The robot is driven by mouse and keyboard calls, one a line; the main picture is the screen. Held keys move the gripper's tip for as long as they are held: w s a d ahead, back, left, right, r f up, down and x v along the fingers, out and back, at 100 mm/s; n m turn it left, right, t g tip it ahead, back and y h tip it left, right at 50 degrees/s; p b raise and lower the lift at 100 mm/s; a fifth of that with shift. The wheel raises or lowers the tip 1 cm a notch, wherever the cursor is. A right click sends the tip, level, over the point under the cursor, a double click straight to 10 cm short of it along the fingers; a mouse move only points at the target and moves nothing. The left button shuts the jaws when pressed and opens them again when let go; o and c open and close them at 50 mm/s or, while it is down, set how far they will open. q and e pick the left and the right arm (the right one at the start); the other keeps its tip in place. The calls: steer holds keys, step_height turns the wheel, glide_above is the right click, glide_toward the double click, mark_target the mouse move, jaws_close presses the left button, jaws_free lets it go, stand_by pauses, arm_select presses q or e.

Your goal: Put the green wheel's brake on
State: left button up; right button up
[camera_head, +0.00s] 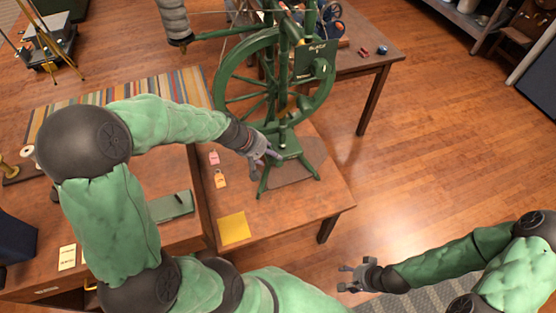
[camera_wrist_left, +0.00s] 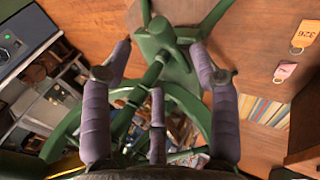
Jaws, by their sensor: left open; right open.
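The green spinning wheel (camera_head: 240,100) stands on a wooden table, with a dark green box bearing small lettering (camera_head: 313,62) at its upper right. Its green base and splayed feet (camera_head: 290,152) rest on the table. My left gripper (camera_head: 270,157) is open beside the lower part of the frame, at the left of the base. In the left wrist view the green frame (camera_wrist_left: 168,50) lies beyond and between the spread fingers of my left gripper (camera_wrist_left: 160,72); contact cannot be told. I cannot pick out the brake. My right gripper (camera_head: 350,278) is open and empty above the floor.
A pink tag (camera_head: 214,157), an orange tag (camera_head: 221,179) and a yellow sheet (camera_head: 234,228) lie on the table left of the wheel. A green case (camera_head: 171,206) lies on the left table. Another table (camera_head: 385,55) stands behind.

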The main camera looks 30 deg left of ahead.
mark_target(278, 161)
arm_select(q)
steer(key=b+x, duration=0.2)
steer(key=x, duration=0.5)
steer(key=shift+f, duration=0.15)
jaws_close()
